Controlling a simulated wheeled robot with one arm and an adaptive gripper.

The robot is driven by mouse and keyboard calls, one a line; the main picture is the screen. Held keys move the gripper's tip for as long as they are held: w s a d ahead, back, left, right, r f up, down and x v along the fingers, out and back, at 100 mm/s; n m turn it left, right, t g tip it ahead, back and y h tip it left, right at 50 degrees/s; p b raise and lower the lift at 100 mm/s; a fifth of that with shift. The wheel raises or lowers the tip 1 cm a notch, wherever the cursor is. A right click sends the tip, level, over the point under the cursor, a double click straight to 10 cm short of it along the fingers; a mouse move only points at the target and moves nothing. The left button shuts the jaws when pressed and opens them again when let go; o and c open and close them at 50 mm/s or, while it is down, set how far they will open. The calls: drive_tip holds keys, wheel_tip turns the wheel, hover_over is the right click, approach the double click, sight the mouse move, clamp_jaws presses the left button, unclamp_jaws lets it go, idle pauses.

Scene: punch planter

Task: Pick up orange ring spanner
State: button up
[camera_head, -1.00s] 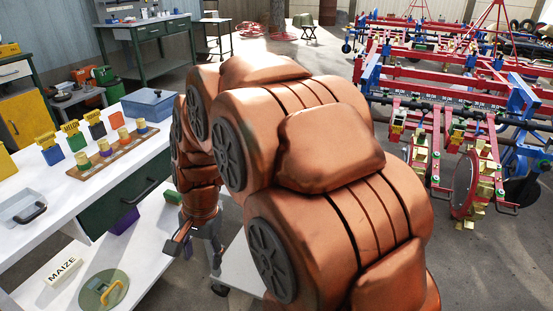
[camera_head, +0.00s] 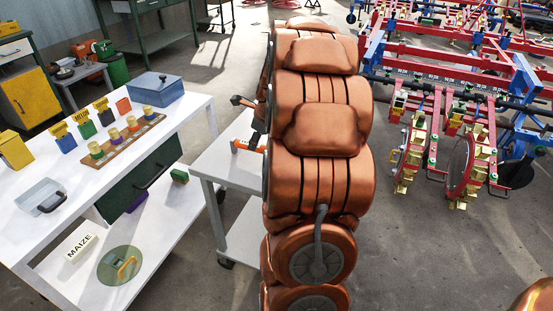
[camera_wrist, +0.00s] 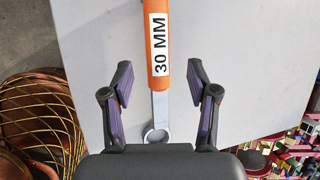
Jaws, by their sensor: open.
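The orange ring spanner (camera_wrist: 158,35) lies on a light grey table top in the wrist view. Its orange handle carries a "30 MM" label and its metal shank ends in a ring near the gripper body. My gripper (camera_wrist: 160,85) is open above it, with one purple-padded finger on each side of the spanner and gaps on both sides. In the head view, a bit of the spanner's orange (camera_head: 248,147) shows at the left of my arm. Most of the gripper and the rest of the spanner are hidden there behind the arm.
The grey side table (camera_head: 212,165) stands right of a white workbench (camera_head: 190,112). The bench holds a blue box (camera_head: 155,92), a wooden strip (camera_head: 125,144) of small parts and a clear tray (camera_head: 40,196). Red and blue machinery (camera_head: 450,60) stands at the right.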

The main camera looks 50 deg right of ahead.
drive_tip(key=x, duration=0.2)
drive_tip(key=b+x, duration=0.1)
drive_tip(key=x, duration=0.1)
drive_tip(key=shift+s+f, duration=0.25)
drive_tip(key=shift+f, duration=0.2)
drive_tip(key=shift+w+f, duration=0.2)
drive_tip(key=shift+f, duration=0.1)
drive_tip(key=shift+c, duration=0.2)
clamp_jaws()
